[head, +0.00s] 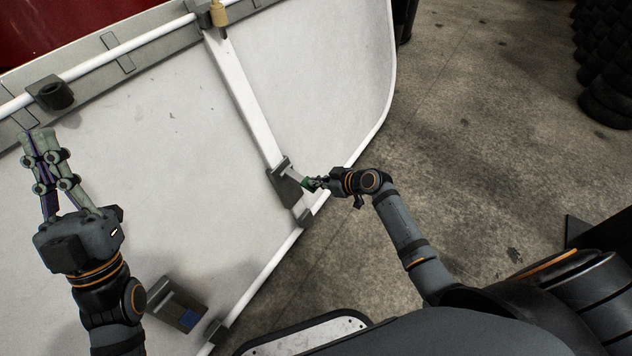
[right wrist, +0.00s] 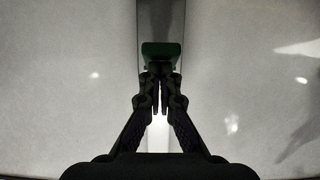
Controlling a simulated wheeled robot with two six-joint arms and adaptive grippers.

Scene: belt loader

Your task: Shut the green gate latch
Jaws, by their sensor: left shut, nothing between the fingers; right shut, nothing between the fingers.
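The green gate latch (head: 306,182) is a small green handle on a dark grey housing (head: 288,186), low on the white strip of the white panel. My right gripper (head: 316,184) is shut and empty, with its fingertips right at the green handle. In the right wrist view, the green handle (right wrist: 161,50) lies just beyond the closed fingertips (right wrist: 160,76). I cannot tell whether they touch it, or how far the latch is turned. My left gripper (head: 38,136) is shut and empty above the left part of the panel, well away from the latch.
A tan handle (head: 218,14) is at the top of the white strip. A dark bracket (head: 50,93) is on the upper rail. Black tires (head: 610,85) stand far right; the concrete floor between is clear.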

